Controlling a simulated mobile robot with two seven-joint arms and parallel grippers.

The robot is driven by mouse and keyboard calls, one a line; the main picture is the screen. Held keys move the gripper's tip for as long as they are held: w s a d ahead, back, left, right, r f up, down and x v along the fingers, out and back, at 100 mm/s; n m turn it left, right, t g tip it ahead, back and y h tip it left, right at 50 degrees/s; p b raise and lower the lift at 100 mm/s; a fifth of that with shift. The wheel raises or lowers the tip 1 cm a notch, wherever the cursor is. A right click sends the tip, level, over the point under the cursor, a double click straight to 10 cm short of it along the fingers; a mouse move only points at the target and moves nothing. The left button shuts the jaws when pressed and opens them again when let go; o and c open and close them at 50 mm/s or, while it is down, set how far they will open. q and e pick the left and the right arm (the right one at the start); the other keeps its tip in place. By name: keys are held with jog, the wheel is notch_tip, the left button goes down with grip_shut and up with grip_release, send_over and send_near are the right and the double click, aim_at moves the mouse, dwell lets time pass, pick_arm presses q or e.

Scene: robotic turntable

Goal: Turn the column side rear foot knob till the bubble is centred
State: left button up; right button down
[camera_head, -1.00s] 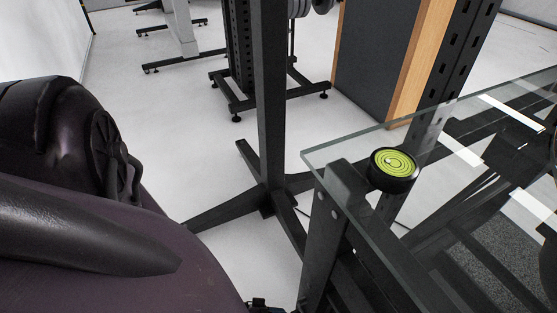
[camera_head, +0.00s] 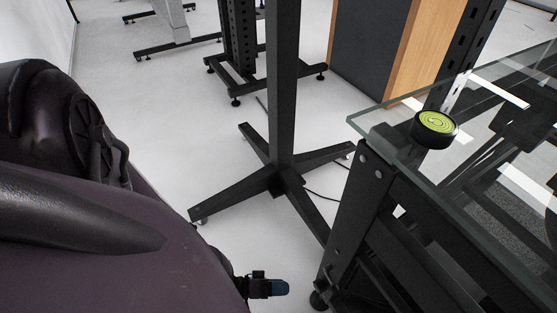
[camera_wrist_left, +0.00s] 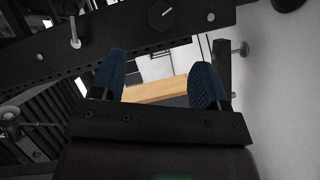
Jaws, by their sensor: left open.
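The bubble level (camera_head: 436,128), a green disc in a black round case, sits on the glass top near its left corner. A pale ring shows near its middle, but the bubble's exact place is too small to tell. A dark foot (camera_head: 319,299) stands under the black table frame. My left gripper (camera_head: 280,288) is low, to the left of that foot and apart from it. In the wrist view, its blue fingers (camera_wrist_left: 158,80) are spread and empty. A foot on a threaded stem (camera_wrist_left: 240,48) shows beyond the right finger; I cannot tell which foot it is.
A black column (camera_head: 283,90) with a cross-shaped base (camera_head: 272,180) stands left of the glass table (camera_head: 480,190). A cable lies by the base. A dark panel with a wooden edge (camera_head: 415,55) stands behind. White floor is open to the left of the base.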

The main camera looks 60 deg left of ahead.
jog(key=shift+s, duration=0.3)
jog(key=shift+w, duration=0.1)
